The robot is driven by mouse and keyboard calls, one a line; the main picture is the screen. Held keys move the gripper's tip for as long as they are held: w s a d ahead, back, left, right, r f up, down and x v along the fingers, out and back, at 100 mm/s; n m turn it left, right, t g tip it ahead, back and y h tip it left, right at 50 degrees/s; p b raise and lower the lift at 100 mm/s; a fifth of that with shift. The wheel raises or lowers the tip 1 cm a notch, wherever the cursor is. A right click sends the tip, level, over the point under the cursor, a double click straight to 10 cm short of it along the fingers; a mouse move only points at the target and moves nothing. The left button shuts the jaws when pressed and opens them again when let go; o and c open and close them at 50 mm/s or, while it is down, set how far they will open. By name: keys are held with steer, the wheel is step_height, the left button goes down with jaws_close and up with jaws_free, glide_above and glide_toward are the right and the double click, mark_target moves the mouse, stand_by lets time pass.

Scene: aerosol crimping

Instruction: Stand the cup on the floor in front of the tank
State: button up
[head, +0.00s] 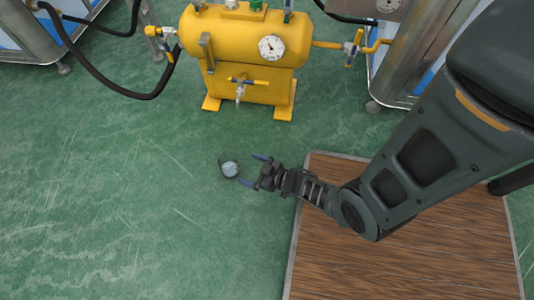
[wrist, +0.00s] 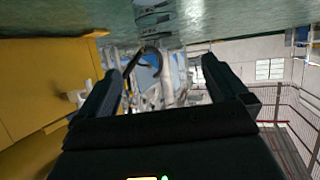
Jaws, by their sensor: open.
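The cup (head: 230,170) is a small dark-rimmed round thing with a pale grey-blue inside. In the head view it appears to stand on the green floor in front of the yellow tank (head: 245,55), with clear floor between them. My gripper (head: 254,170) is open just to the right of the cup, fingers pointing left at it. A small gap seems to separate the fingertips from the cup. In the wrist view both fingers (wrist: 165,85) are spread apart with nothing clearly held between them. I cannot make out the cup for certain there. The tank's yellow side fills the left.
A brown wood-patterned platform (head: 400,265) with a metal edge lies under my arm at the right. A black hose (head: 120,90) hangs left of the tank. Steel machines (head: 415,50) stand at both back corners. The floor at left is free.

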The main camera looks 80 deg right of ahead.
steer(key=s+a+r+n+t, duration=0.15)
steer(key=a+r, duration=0.25)
steer(key=r, duration=0.9)
steer(key=a+r+n+t, duration=0.1)
steer(key=a+r+t, duration=0.15)
steer(key=r, duration=1.15)
steer(key=s+a+r+y, duration=0.1)
steer(key=s+a+r, duration=0.2)
steer(key=r, duration=0.3)
steer(key=s+a+r+g+y, duration=0.1)
steer(key=s+a+r, duration=0.2)
steer(key=r, duration=0.4)
steer(key=s+a+r+g+y, duration=0.1)
steer(key=s+a+r, duration=0.2)
steer(key=s+r, duration=0.2)
steer(key=shift+s+a+r+n+y, duration=0.25)
steer(key=shift+r+n+y, duration=0.15)
steer(key=shift+r, duration=0.3)
steer(key=shift+c, duration=0.2)
